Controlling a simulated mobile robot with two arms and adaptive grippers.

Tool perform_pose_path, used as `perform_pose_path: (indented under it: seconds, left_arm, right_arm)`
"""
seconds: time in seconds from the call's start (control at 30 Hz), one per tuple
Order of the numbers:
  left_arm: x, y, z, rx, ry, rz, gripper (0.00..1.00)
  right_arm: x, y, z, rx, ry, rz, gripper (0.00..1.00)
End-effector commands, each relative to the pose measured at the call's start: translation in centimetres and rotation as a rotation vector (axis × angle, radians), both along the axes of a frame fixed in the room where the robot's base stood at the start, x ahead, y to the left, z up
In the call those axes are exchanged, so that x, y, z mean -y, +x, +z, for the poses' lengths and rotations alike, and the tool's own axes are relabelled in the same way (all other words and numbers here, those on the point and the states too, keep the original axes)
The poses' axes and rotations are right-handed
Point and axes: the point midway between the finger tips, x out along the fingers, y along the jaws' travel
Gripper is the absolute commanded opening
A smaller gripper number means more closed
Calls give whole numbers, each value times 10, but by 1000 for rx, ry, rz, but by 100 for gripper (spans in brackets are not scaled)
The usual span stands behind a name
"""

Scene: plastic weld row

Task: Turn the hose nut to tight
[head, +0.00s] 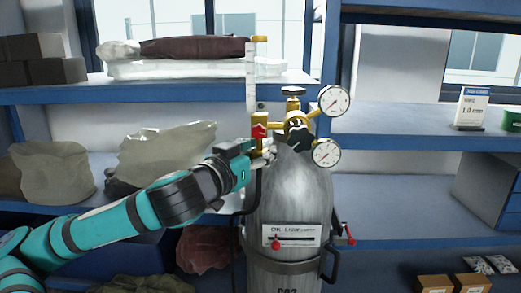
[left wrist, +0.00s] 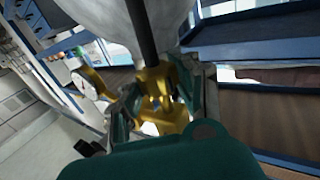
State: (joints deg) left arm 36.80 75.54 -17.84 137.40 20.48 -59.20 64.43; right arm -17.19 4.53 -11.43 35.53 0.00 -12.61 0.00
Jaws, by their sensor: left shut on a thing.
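The hose nut (left wrist: 158,88) is a brass piece where the black hose (left wrist: 142,30) meets the brass fitting, in the middle of the left wrist view. My left gripper (left wrist: 155,100) has its fingers on both sides of this nut and is shut on it. In the head view my left gripper (head: 262,158) reaches in from the left at the regulator, left of the grey cylinder's (head: 290,195) neck, and hides the nut. The regulator (head: 293,122) is brass, with a red knob (head: 259,131) and a black knob (head: 299,137). My right gripper is not in view.
Two round gauges, an upper (head: 334,101) and a lower (head: 327,153), stick out right of the regulator. A blue shelf (head: 400,140) stands behind, with bags (head: 165,150) on the left. A black handle (head: 331,265) and red-tipped lever (head: 348,236) are at the cylinder's right.

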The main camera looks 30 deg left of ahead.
Motion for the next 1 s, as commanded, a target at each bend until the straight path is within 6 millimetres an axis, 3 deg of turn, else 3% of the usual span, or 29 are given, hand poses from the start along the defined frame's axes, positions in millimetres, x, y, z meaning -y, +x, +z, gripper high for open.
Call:
perform_pose_path:
  seconds: [0.4, 1.0]
  left_arm:
    - [3, 1, 1, -4, -8, 376, 0]
    - [0, 1, -3, -7, 0, 802, 0]
  right_arm:
    - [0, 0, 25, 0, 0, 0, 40]
    - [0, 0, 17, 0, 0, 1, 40]
